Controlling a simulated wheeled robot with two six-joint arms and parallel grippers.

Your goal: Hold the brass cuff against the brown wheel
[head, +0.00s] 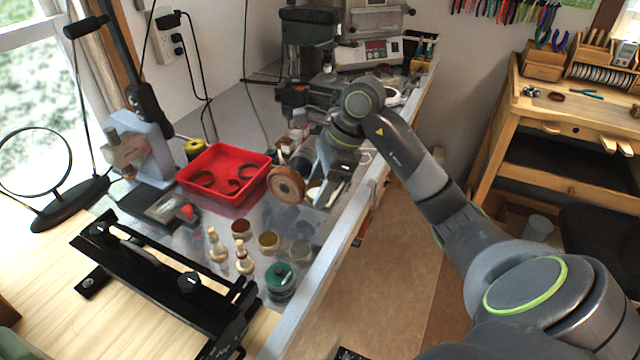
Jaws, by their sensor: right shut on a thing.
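The brown wheel (286,184) stands upright, its round face with a pale hub turned toward me, just right of the red tray. My right gripper (330,190) reaches down over the metal bench from the right, just right of the wheel. It is shut on a small brass-coloured piece that looks like the brass cuff (314,191). The cuff is partly hidden and small in the view. It is close to the wheel's right side, but I cannot tell whether they touch. My left gripper is not in view.
The red tray (225,172) holds several dark curved pieces. Small jars, two pale bottles (217,245) and a green-topped container (280,279) stand in front of the wheel. A black rail device (165,278) lies at front left. A machine (365,50) stands behind.

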